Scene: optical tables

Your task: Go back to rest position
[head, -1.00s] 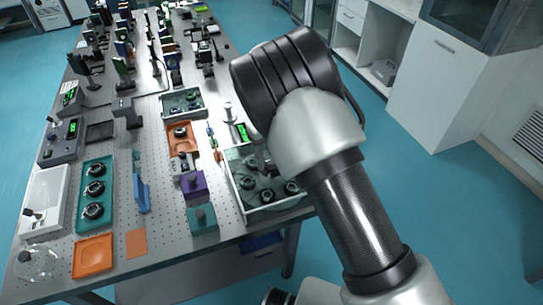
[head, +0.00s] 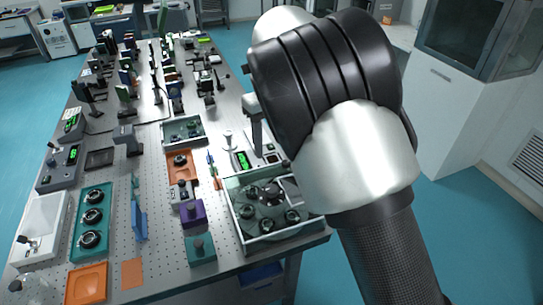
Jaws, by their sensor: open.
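My arm fills the right half of the head view, with a dark ribbed joint between pale links and a black woven-textured link below. My gripper does not show; the arm's own bulk hides what lies behind it. The optical table (head: 160,215) stands to the left of the arm. A grey-walled tray (head: 240,247) with several dark round mounts sits at the table's near right edge, just left of the arm in the picture.
A teal tray (head: 77,247) with round mounts, an orange tray (head: 87,284), a purple block (head: 193,212) and a teal block (head: 200,250) stand on the near table. A green-lit display (head: 240,159) is behind the grey-walled tray. White cabinets (head: 455,120) stand right; blue floor (head: 490,230) is clear.

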